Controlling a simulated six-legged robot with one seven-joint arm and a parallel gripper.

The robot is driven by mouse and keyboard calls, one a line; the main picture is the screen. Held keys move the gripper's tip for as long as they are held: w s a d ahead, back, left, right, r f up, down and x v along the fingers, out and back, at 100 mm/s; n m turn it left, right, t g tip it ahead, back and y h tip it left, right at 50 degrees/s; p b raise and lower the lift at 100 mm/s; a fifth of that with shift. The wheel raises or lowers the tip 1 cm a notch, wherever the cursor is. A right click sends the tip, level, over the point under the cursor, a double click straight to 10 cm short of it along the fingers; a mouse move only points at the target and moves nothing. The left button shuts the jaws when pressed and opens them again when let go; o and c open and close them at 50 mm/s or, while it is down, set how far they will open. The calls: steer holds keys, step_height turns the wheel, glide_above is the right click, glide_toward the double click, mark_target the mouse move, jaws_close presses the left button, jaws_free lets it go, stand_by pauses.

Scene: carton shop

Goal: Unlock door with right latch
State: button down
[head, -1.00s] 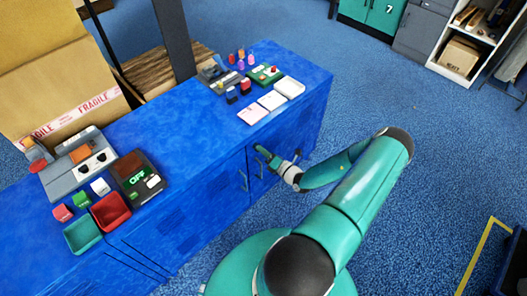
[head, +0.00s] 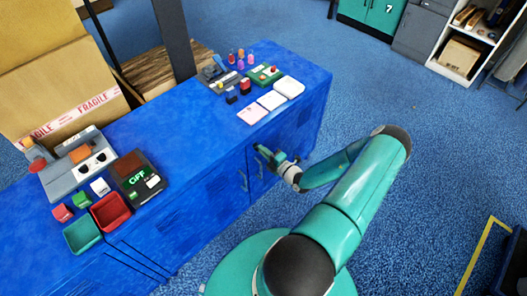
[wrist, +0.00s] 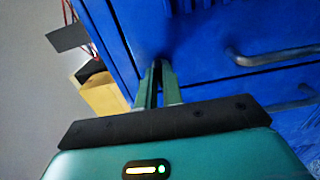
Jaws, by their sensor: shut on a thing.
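My gripper (head: 262,151) is at the front of the blue cabinet, near the top of its doors and above the right door handle (head: 262,168). In the wrist view, the fingers (wrist: 157,68) are nearly together, with their tips at a small blue part on the cabinet front. This is the right latch, mostly hidden between the tips, and the gripper is shut on it. The right door (wrist: 200,55) looks closed. A metal handle (wrist: 275,56) stands beside the fingers. The left door handle (head: 243,181) is further left in the head view.
The blue cabinet top (head: 195,125) holds a grey device (head: 68,178), a black OFF box (head: 130,180), a red tray (head: 112,212), a green tray (head: 82,236) and white trays (head: 288,87). Open blue floor (head: 400,115) lies to the right.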

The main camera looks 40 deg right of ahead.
stand_by(0.3)
steer(key=c, duration=1.5)
jaws_free()
steer(key=shift+c, duration=0.2)
steer(key=s, duration=1.3)
steer(key=shift+s+d, duration=0.2)
steer(key=shift+s, duration=0.2)
